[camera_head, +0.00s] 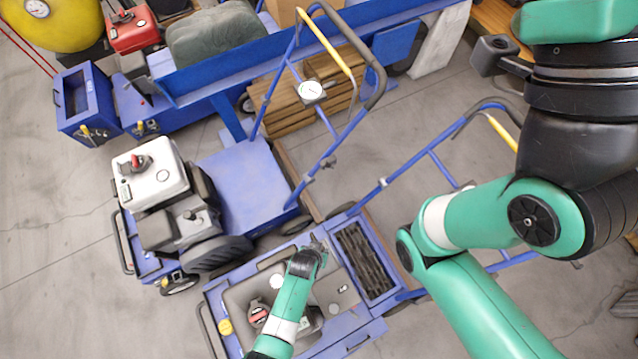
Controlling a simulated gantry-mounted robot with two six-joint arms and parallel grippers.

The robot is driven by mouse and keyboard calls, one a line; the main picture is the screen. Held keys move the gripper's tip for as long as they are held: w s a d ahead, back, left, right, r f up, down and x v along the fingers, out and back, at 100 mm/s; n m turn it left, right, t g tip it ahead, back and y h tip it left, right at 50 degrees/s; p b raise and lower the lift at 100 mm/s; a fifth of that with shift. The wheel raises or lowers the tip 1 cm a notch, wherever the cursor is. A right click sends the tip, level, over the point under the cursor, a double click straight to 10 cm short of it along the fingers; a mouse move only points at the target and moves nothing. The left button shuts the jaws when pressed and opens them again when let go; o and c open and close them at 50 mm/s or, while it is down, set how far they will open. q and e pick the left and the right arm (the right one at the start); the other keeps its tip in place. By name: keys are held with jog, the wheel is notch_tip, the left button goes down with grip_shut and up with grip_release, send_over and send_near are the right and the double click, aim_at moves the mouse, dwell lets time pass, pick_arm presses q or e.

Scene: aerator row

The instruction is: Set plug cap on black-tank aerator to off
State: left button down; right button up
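The nearest blue aerator (353,343) stands at the bottom centre. A dark engine part (310,322) shows beside my arm; I cannot tell for sure that it is the black tank. A small red-and-dark part (258,313) sits left of my arm. The plug cap cannot be made out; my arm may cover it. My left gripper (317,246), on the arm entering from the bottom left of centre, is over the aerator's upper deck. Its fingers are small and dark, so their opening is unclear.
A white-tank aerator (152,181) with a red knob stands at left. A red-tank machine (131,31) is at top left. Blue handlebars (441,165) with yellow levers rise between machines. A wood stack (306,100) lies behind. Grey floor is free at left.

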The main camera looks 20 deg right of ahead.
pick_arm(q)
jog(key=shift+w+r+g, duration=0.3)
jog(key=shift+w+g, duration=0.15)
jog(key=shift+g, duration=0.25)
jog(key=shift+a+r+g+h, duration=0.2)
jog(key=shift+g+h, duration=0.1)
jog(key=shift+g, duration=0.1)
jog(key=shift+w+d+b, duration=0.1)
jog(key=shift+b, duration=0.3)
jog(key=shift+w+r+g+b, duration=0.15)
jog(key=shift+w+g+b, duration=0.1)
jog(key=shift+g+b, duration=0.7)
jog(key=shift+r+b, duration=0.25)
jog(key=shift+b, duration=0.05)
jog(key=shift+w+r, duration=0.1)
jog(key=shift+r, duration=0.05)
pick_arm(e)
notch_tip(320, 180, down, 3)
jog(key=shift+f, duration=0.1)
jog(key=shift+c, duration=0.2)
